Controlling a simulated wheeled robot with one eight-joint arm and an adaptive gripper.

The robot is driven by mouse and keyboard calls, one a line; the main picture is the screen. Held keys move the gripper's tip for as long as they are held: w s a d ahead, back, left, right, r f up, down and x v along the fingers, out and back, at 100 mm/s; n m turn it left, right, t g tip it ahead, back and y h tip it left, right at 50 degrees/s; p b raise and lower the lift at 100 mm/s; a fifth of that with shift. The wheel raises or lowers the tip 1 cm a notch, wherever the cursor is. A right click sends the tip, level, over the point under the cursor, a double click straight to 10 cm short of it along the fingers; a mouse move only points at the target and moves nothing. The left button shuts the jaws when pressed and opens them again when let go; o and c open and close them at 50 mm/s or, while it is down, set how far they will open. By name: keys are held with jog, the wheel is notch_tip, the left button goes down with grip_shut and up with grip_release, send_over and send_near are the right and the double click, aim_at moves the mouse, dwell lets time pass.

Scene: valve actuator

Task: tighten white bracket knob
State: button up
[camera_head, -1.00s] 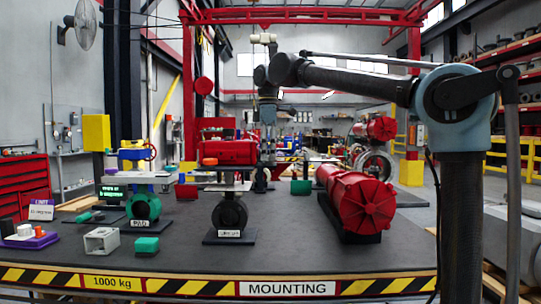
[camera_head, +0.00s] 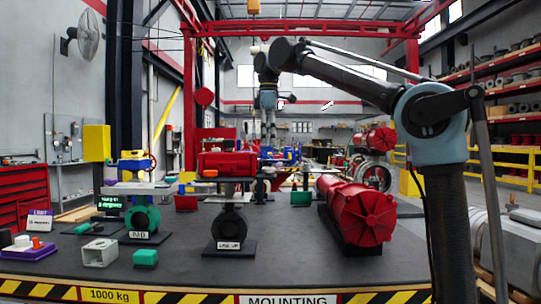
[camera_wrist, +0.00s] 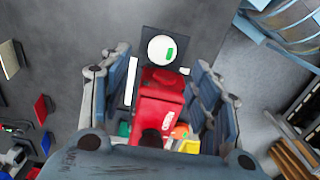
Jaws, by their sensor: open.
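My gripper (camera_head: 268,137) hangs high over the back of the table in the head view, pointing down. In the wrist view its fingers are spread apart, with the gripper (camera_wrist: 161,62) open and empty. Below and between the fingers is a red housing (camera_wrist: 160,98). Just beyond it is a white round piece (camera_wrist: 157,48) with a green mark, over a dark plate; I cannot tell whether this is the knob. A white bracket block (camera_head: 98,254) with a round opening lies at the table's front left. A white round piece (camera_head: 22,241) sits on a purple tray (camera_head: 28,252).
A red actuator on a black valve (camera_head: 229,222), a green valve (camera_head: 142,219) and a large red cylinder (camera_head: 357,210) stand on the dark table.

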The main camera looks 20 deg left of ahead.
jog(key=shift+r, duration=1.85)
